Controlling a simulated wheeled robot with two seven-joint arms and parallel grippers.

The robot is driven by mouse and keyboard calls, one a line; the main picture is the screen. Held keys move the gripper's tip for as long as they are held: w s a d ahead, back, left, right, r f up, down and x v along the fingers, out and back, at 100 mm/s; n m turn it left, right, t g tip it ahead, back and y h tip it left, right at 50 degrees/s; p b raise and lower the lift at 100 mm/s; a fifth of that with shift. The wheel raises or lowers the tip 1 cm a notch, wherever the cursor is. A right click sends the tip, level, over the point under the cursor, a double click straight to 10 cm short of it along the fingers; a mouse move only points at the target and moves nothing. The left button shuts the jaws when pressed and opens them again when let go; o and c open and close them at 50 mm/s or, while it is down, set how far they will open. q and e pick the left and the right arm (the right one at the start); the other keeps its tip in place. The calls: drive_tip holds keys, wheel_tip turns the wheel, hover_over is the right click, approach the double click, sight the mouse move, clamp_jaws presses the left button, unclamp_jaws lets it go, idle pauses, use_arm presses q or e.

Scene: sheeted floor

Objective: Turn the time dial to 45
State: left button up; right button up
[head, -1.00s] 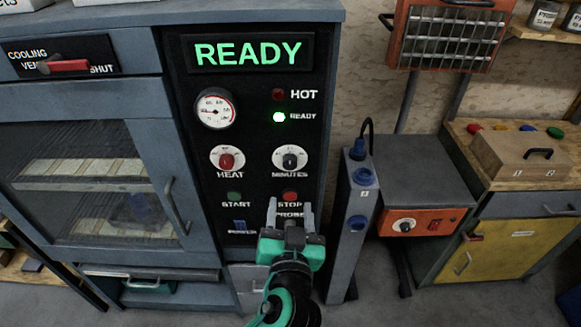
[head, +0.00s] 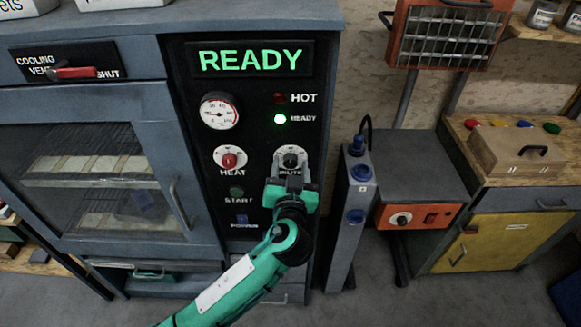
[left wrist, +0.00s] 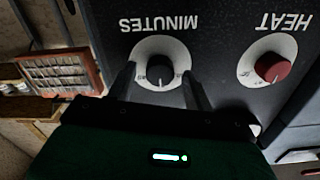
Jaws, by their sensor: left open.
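The time dial (head: 290,158), a black knob on a white round plate, sits on the oven's black control panel below the ready lamp. In the left wrist view the minutes dial (left wrist: 160,70) shows upside down, with its label beyond it. My left gripper (head: 289,168) is open in front of the dial. In the left wrist view my left gripper (left wrist: 160,82) has one finger on each side of the knob, with gaps to it. The label and the stop button are partly or fully hidden in the head view. My right gripper is not in view.
The red heat knob (head: 229,160) sits left of the time dial. The green start button (head: 237,191) and blue power switch (head: 242,221) are below it. A grey post (head: 347,225) with blue sockets stands right of the oven.

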use_arm(q)
drive_tip(key=c, duration=0.9)
drive_tip(key=shift+c, duration=0.4)
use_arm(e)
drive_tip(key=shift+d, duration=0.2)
use_arm(q)
drive_tip(key=shift+m, duration=0.3)
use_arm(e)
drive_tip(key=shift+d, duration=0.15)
use_arm(q)
drive_tip(key=shift+m, duration=0.6)
drive_tip(key=m+p, duration=0.1)
drive_tip(key=m, duration=0.2)
drive_tip(key=shift+m, duration=0.3)
drive_tip(key=m+p, duration=0.2)
drive_tip(key=m, duration=0.2)
drive_tip(key=shift+r+m, duration=0.1)
drive_tip(key=shift+m, duration=0.3)
drive_tip(key=shift+m+p, duration=0.45)
drive_tip(key=shift+m, duration=0.35)
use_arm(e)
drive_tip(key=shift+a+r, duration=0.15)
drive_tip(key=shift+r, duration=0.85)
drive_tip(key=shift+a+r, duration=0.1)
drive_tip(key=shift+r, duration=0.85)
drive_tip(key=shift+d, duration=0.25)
